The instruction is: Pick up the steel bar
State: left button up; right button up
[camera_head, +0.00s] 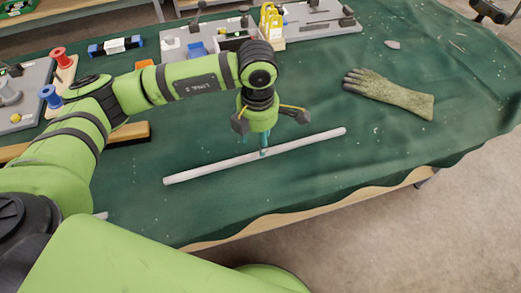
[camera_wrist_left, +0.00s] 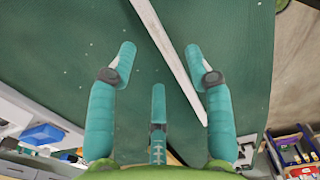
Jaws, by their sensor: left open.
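The steel bar (camera_head: 210,168) is a long, thin, light grey bar lying diagonally on the green cloth near the table's front edge. My left gripper (camera_head: 264,151) points down over the middle of the bar. In the left wrist view the teal fingers of the left gripper (camera_wrist_left: 160,62) are spread, and the bar (camera_wrist_left: 170,50) runs slantwise through the gap between them, passing near the right finger. Nothing is gripped. Whether a finger touches the bar cannot be told. My right gripper is not in view.
A mottled glove (camera_head: 392,92) lies to the right of the bar. Red (camera_head: 59,57) and blue (camera_head: 49,96) spools stand at the left. Boards with fixtures and a yellow holder (camera_head: 270,22) line the back. The cloth right of the bar is mostly clear.

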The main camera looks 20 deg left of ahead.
aim_at(255, 155)
pick_arm(q)
jog(key=f, duration=0.1)
jog(key=f+p, duration=0.1)
jog(key=f, duration=0.2)
jog(key=shift+w+f+p, duration=0.25)
jog(key=shift+f+p, duration=0.05)
jog(key=shift+p, duration=0.05)
jog(key=shift+f, duration=0.55)
grip_shut()
jog(key=shift+w+r, duration=0.1)
